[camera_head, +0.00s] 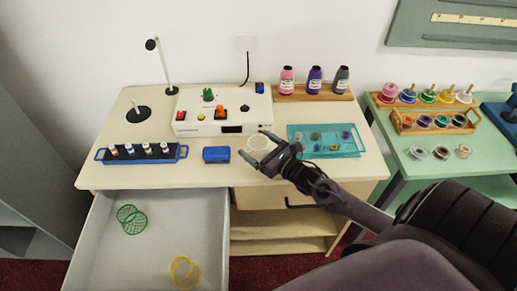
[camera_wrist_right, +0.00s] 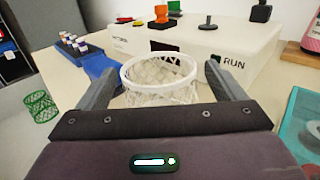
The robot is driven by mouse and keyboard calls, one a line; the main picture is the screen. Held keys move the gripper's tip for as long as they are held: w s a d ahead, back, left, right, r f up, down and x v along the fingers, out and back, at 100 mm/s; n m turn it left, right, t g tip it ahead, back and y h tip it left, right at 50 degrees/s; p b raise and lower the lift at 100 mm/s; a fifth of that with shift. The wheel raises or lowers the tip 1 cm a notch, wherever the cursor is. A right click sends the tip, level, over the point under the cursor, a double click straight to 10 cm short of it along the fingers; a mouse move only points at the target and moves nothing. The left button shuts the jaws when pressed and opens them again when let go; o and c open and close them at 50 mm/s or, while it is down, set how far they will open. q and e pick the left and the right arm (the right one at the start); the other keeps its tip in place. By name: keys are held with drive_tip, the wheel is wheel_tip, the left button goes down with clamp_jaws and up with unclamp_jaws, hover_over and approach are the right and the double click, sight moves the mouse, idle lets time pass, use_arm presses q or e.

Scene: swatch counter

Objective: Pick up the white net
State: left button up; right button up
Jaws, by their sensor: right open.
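The white net (camera_head: 258,143) stands on the cream counter, in front of the white machine. In the right wrist view the white net (camera_wrist_right: 160,78) has a round white rim and a mesh body, and shows between my two fingers. My right gripper (camera_head: 256,150) is open around or just in front of the net; I cannot tell whether a finger touches it. In the right wrist view my right gripper (camera_wrist_right: 160,85) has one finger on each side of the net, with nothing clamped. The net's lower part is hidden behind the gripper body. My left gripper is not in view.
A blue box (camera_head: 216,154) sits left of the net, and a teal tray (camera_head: 350,143) sits close on its right. The white machine (camera_head: 190,128) stands behind. An open drawer (camera_head: 100,240) holds a green net (camera_head: 131,219) and a yellow net (camera_head: 184,272).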

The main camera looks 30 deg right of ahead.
drive_tip(key=c, duration=1)
drive_tip(key=shift+c, duration=0.2)
